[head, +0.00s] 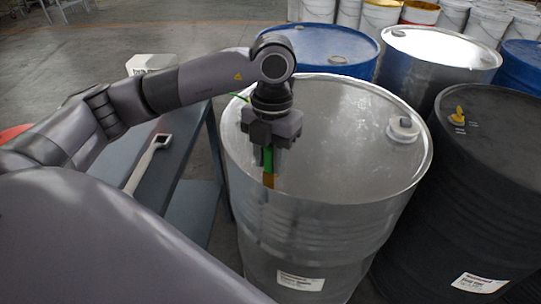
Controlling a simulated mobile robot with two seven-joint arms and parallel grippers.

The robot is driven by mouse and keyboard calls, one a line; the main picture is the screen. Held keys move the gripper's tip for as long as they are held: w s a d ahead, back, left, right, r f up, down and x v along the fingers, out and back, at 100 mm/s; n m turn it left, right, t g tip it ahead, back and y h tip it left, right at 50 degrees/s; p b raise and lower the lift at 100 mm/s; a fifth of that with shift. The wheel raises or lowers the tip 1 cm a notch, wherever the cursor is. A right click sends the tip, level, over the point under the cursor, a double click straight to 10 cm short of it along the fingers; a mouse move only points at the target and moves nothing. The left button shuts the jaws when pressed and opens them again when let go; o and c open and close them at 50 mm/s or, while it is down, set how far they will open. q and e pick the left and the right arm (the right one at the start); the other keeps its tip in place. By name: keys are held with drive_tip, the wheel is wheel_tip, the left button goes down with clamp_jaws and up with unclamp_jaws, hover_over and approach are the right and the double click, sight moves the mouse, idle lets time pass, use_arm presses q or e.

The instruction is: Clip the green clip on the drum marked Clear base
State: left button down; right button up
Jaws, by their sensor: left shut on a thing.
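My left gripper (268,160) points down and is shut on the green clip (268,157), which shows between its fingers. A small brown-orange piece shows just below the clip. The gripper and clip appear in front of the near-left part of the top of a silver drum (325,240); I cannot tell whether the clip touches the drum. This drum has a white label (300,281) low on its front, with print too small to read surely. My right gripper is not in view.
A black drum (490,190) with a yellow clip-like piece (457,116) stands close on the right. Blue (318,48) and silver (440,48) drums stand behind. A grey bench (190,150) on the left bears a pale handled tool (148,160) and a white box (152,64).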

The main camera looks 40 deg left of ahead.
sight(271, 172)
use_arm(q)
drive_tip(key=shift+f+b, duration=1.65)
drive_tip(key=shift+f, duration=0.3)
drive_tip(key=c, duration=0.7)
unclamp_jaws()
drive_tip(key=shift+c, duration=0.2)
wheel_tip(271, 172, up, 7)
drive_tip(key=shift+w+r, duration=0.1)
drive_tip(key=shift+w, duration=0.05)
